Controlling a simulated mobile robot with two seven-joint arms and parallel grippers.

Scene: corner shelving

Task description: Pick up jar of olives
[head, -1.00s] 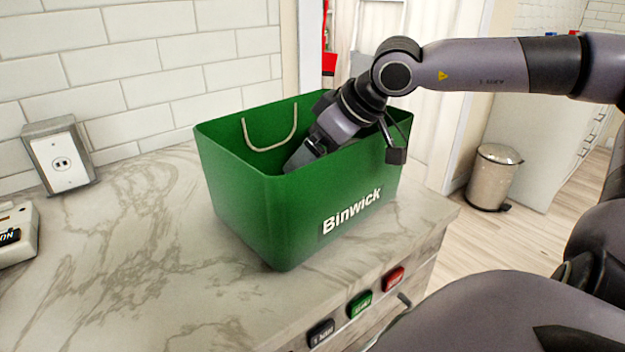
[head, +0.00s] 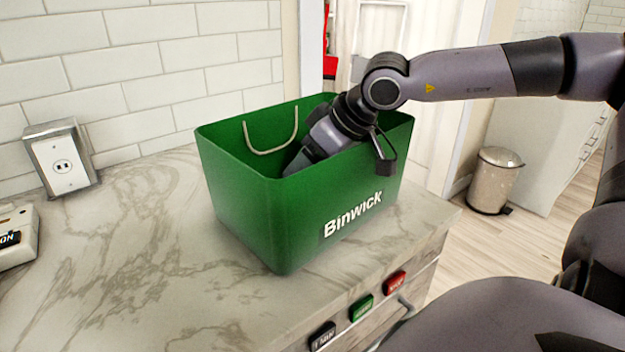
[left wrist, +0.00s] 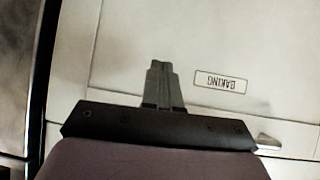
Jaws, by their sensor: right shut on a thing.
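No jar of olives can be made out in either view. My right gripper (head: 298,163) reaches down at a slant into the green Binwick bag (head: 250,215). Its fingers go below the bag's near rim, so their tips and whatever is between them are hidden. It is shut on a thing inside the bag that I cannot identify.
The bag stands on a marble counter (head: 120,250), clear at its front left. A wall socket (head: 65,165) and a white device (head: 15,240) are at the left. Coloured buttons (head: 361,308) line the counter's front. A bin (head: 494,180) stands on the floor at right.

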